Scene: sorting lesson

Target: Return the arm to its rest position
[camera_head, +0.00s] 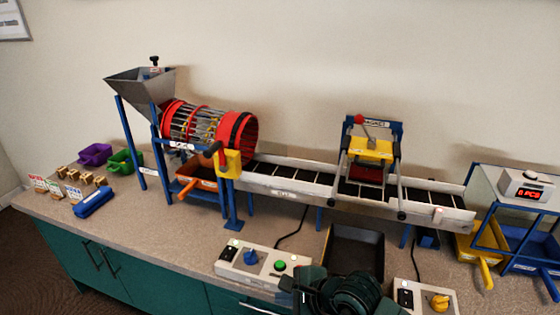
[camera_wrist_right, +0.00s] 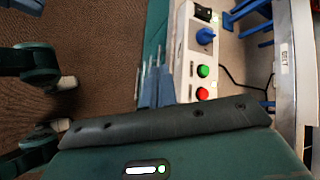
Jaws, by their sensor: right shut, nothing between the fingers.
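My right arm's dark green wrist and gripper (camera_head: 306,296) show at the bottom middle of the head view, at the counter's front edge, in front of the control box (camera_head: 262,262) with a blue knob and a green button. In the right wrist view, the gripper's fingers (camera_wrist_right: 154,84) are together with nothing between them. They are beside the same control box (camera_wrist_right: 200,50), near the counter edge.
A sorting line with a hopper (camera_head: 140,84), red drum (camera_head: 237,135) and conveyor (camera_head: 300,181) runs along the counter. A dark tray (camera_head: 353,250) and a second control box (camera_head: 425,298) are near the arm. Brown floor (camera_wrist_right: 90,30) lies before the teal cabinets.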

